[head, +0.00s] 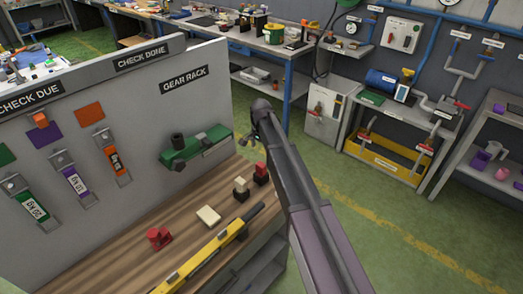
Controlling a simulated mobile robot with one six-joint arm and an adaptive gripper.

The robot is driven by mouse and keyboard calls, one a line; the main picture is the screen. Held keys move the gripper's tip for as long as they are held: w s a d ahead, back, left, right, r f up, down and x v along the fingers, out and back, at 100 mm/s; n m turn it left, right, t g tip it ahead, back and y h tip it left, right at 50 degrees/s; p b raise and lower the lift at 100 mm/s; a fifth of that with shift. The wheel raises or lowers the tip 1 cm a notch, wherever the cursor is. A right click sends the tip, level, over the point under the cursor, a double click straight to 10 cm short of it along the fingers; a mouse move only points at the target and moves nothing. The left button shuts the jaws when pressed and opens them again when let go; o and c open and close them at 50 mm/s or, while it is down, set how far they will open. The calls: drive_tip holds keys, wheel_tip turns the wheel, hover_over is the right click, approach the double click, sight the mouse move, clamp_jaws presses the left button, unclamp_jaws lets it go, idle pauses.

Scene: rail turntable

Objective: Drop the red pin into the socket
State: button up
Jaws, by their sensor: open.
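Two red pieces are on the wooden bench top. One red piece (159,238) lies at the front left and looks like a small block with a knob. The other red piece (261,172) stands upright on a dark base near the right edge. I cannot tell which is the red pin. No socket can be clearly made out; a green bracket (208,146) with a dark cylinder is on the panel under the GEAR RACK sign. My gripper (247,140) is small and partly hidden by my arm, to the right of the bracket and above the bench. It is open and appears empty.
A cream block (208,216) and a cream-topped piece on a dark base (241,190) are on the bench. A long yellow bar (213,248) lies along its front. Tags hang on the grey panel (150,99). Green floor is clear at right.

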sight(261, 164)
drive_tip(key=shift+f+b, duration=5.05)
drive_tip(key=shift+f, duration=0.3)
drive_tip(key=shift+c, duration=0.2)
drive_tip(key=c, duration=1.3)
drive_tip(key=o, duration=0.5)
drive_tip(key=c, duration=0.5)
drive_tip(key=shift+r+p, duration=0.85)
drive_tip(key=shift+r+p, duration=2.85)
